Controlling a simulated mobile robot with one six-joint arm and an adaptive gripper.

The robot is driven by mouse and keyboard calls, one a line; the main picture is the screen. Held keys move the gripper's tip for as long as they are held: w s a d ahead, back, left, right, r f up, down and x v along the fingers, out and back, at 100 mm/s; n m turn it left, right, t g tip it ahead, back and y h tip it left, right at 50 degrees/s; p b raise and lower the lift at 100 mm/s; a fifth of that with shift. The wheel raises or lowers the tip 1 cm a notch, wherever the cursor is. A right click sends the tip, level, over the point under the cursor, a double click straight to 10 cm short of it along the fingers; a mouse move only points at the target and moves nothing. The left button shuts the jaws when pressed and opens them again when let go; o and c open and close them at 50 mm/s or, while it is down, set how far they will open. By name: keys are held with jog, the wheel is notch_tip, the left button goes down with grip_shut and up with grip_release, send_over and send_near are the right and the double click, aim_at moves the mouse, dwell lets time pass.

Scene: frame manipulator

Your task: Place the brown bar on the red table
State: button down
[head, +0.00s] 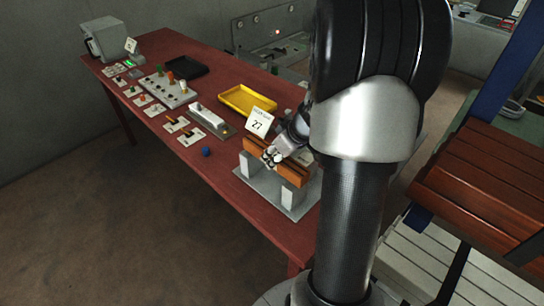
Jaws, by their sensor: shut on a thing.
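The brown bar (291,171) lies across two grey posts on a flat grey base (242,173) at the near end of the red table (265,220). My gripper (271,158) is shut on the brown bar near its middle. The bar looks level, and I cannot tell whether it touches the posts or is slightly lifted. My arm hides part of the bar's right side and the table's right end.
A blue ball (206,152) lies on the table left of the stand. A sign marked 27 (259,122) and a yellow tray (249,100) stand behind. Cards, a peg block (169,90) and a black tray (187,66) fill the far part. The near-left table strip is clear.

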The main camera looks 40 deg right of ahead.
jog(key=shift+w+a+f, duration=0.1)
jog(key=shift+w+f, duration=0.65)
jog(key=shift+w, duration=0.1)
jog(key=shift+s, duration=0.1)
jog(key=shift+f+b, duration=0.15)
jog(key=shift+b, duration=0.2)
jog(key=c, duration=1.1)
grip_release()
jog(key=shift+o, duration=0.2)
